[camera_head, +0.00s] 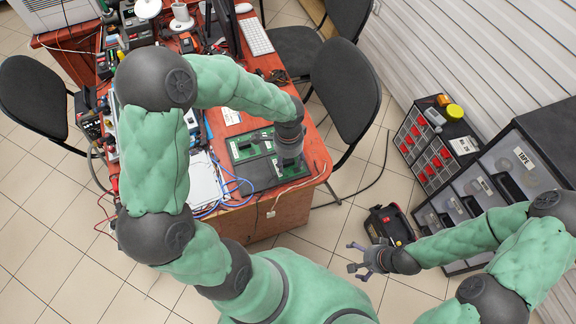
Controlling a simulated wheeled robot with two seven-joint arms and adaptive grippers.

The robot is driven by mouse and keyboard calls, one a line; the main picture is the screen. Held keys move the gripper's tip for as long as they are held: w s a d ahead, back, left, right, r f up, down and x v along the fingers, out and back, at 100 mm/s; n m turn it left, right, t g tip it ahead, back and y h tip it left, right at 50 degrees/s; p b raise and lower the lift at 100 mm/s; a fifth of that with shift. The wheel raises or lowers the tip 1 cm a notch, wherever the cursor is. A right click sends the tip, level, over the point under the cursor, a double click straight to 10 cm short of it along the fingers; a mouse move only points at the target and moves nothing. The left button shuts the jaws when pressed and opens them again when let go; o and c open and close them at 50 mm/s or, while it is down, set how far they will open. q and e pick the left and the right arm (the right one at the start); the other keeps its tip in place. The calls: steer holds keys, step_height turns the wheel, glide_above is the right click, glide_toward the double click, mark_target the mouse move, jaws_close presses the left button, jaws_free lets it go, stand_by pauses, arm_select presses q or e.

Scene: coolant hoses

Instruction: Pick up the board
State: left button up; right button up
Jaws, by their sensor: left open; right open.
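The green board (246,147) lies on a dark flat base (262,171) near the front right corner of the red table. A further green area (295,166) shows at the right of the base, partly hidden by my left gripper; I cannot tell whether it is a separate board. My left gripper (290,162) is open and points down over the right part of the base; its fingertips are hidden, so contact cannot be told. My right gripper (358,258) is open and empty, above the floor right of the table.
Blue cables (232,186) and a white panel (206,181) lie left of the board. A keyboard (255,36) is at the back of the table (255,98). A black chair (345,95) stands close at the right. A drawer cabinet (432,150) and a toolbox (388,226) stand further right.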

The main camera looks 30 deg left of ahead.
arm_select(q)
steer(key=shift+f, duration=0.6)
jaws_close()
steer(key=shift+r, duration=0.1)
steer(key=shift+r, duration=0.55)
step_height(320, 180, up, 2)
steer(key=shift+r+p, duration=0.1)
steer(key=shift+p, duration=0.65)
steer(key=s+d+r+p, duration=0.3)
steer(key=s+r+p, duration=0.2)
steer(key=s+r, duration=0.4)
steer(key=s, duration=0.4)
steer(key=shift+s+d+r+p, duration=0.2)
steer(key=shift+s+r+p, duration=0.1)
steer(key=shift+p, duration=0.05)
